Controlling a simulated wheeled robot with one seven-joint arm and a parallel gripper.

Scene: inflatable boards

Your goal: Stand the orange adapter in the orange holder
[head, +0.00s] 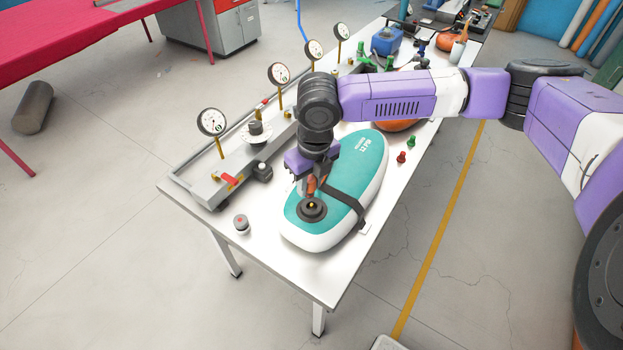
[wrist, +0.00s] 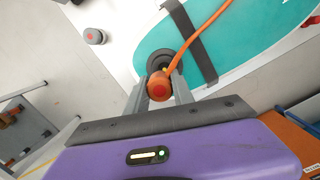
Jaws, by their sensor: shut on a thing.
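My gripper (head: 313,182) is shut on an orange piece (wrist: 158,86) with a red round end, likely the orange adapter. The piece is right over the black valve (head: 312,209) of the teal and white inflatable board; I cannot tell whether it touches the valve. An orange hose (wrist: 207,24) runs from beside the piece across the board in the wrist view. A small grey round cup (head: 241,223) with a red-orange mark on top stands left of the board, and also shows in the wrist view (wrist: 95,36). I cannot tell for sure whether it is the orange holder.
A black strap (head: 345,199) crosses the board. A red adapter (head: 401,157) and a green one (head: 411,141) stand to its right. A rail with several gauges (head: 211,122) lines the table's left side. The table's near corner (head: 325,290) is clear.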

